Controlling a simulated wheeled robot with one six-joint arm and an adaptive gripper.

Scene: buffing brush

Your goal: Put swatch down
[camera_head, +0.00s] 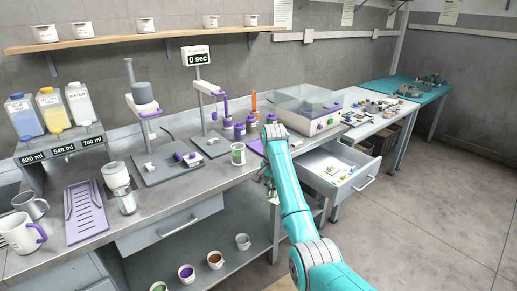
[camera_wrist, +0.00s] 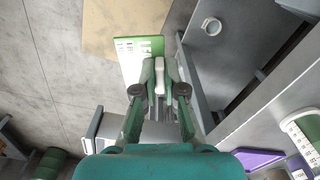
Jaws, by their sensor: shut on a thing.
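My gripper (camera_wrist: 160,75) is shut on a swatch (camera_wrist: 135,48), a flat green card with a white labelled part, in the wrist view. The card sticks out beyond the fingertips, and its near end is hidden between the fingers. In the head view my gripper (camera_head: 268,182) is in front of the workbench (camera_head: 205,180) edge, left of the open drawer (camera_head: 335,172). The swatch is too small and covered by my arm to make out clearly there.
A white-and-green container (camera_head: 238,153) stands near the bench edge, close to my gripper. Several cups, including a white one (camera_head: 242,241), stand on the lower shelf. A tan sheet (camera_wrist: 120,25) lies below in the wrist view. The floor at right is clear.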

